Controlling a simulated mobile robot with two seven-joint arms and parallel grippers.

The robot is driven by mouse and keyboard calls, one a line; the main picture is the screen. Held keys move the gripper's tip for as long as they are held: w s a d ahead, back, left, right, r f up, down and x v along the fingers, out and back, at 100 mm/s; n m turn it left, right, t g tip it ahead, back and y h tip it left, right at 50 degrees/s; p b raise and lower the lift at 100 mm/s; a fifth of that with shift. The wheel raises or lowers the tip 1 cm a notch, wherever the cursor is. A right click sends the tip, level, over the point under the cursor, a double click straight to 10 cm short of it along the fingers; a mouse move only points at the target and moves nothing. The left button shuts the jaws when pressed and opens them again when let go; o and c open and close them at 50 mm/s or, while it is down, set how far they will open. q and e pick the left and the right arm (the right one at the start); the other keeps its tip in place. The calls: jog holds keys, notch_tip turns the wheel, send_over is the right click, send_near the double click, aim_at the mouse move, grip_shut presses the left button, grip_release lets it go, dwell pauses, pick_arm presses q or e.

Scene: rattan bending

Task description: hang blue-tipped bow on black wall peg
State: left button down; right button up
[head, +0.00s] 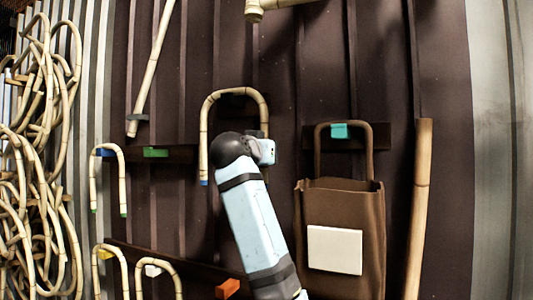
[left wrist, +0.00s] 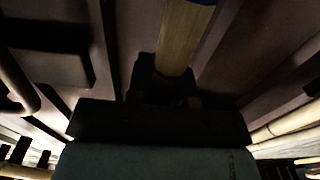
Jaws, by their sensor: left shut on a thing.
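The blue-tipped bow (head: 236,93) is a pale rattan arch, upright with its legs down, in front of the dark wall. Its blue tip (head: 203,183) shows at the lower end of the left leg. My left gripper (head: 264,148) is shut on its right leg, partly hidden behind my wrist. In the left wrist view the held leg (left wrist: 182,40) rises from between my dark fingers (left wrist: 165,92), with blue at the top edge. A dark board (head: 238,106) lies behind the arch; I cannot make out the black peg or whether the bow touches it. My right gripper is out of view.
A smaller bow (head: 122,175) hangs at the blue peg (head: 105,152), beside a bare green peg (head: 156,153). A brown bag (head: 342,195) hangs at a teal peg (head: 339,131) to the right. Lower bows hang at yellow (head: 105,254) and white (head: 152,270) pegs.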

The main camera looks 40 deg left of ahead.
pick_arm(q)
jog(key=c, duration=0.9)
grip_release()
jog(key=shift+c, duration=0.2)
jog(key=shift+s, duration=0.15)
jog(key=b+v, duration=0.3)
jog(key=v, duration=1)
jog(key=shift+s, duration=0.25)
jog(key=shift+d, duration=0.1)
